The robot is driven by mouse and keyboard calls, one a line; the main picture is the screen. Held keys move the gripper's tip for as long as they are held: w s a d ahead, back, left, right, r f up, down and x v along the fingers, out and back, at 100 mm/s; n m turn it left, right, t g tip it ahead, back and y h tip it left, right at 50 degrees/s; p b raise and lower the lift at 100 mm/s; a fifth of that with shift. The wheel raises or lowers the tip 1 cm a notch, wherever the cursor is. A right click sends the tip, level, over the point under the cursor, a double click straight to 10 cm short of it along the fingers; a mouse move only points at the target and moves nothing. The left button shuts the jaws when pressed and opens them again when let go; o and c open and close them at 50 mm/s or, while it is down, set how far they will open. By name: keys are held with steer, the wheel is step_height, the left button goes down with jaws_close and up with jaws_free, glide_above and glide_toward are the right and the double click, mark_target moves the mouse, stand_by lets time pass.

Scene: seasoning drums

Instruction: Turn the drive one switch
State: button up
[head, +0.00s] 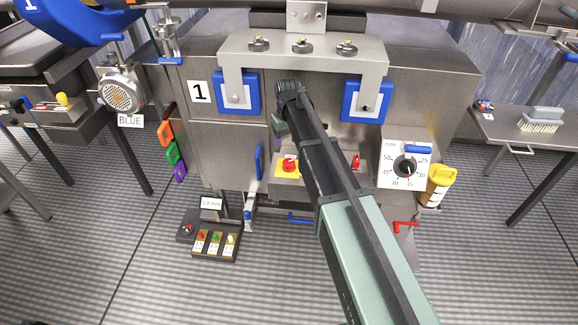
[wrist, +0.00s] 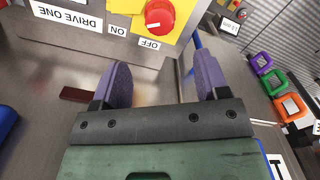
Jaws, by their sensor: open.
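The drive one switch is a red rotary knob (wrist: 160,16) on a yellow plate (wrist: 128,14), at the top of the wrist view. The labels DRIVE ONE, ON and OFF show upside down beside it. A white mark sits on the knob's lower left; which label it points to is unclear. In the head view the red knob (head: 289,165) is on the front of the steel machine, left of my arm. My gripper (wrist: 160,78) is open, with two purple fingers apart and nothing between them. The knob lies beyond the fingertips, apart from them.
A second red switch (head: 356,161) and a round dial (head: 405,166) are right of my arm. A blue handle (head: 258,161) stands left of the yellow plate. Orange, green and purple tags (head: 173,151) hang at the left. A button box (head: 212,240) is below.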

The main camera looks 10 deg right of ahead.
mark_target(289, 161)
step_height(289, 161, down, 11)
steer(key=b, duration=1)
steer(key=shift+r, duration=0.3)
steer(key=shift+c, duration=0.5)
jaws_close()
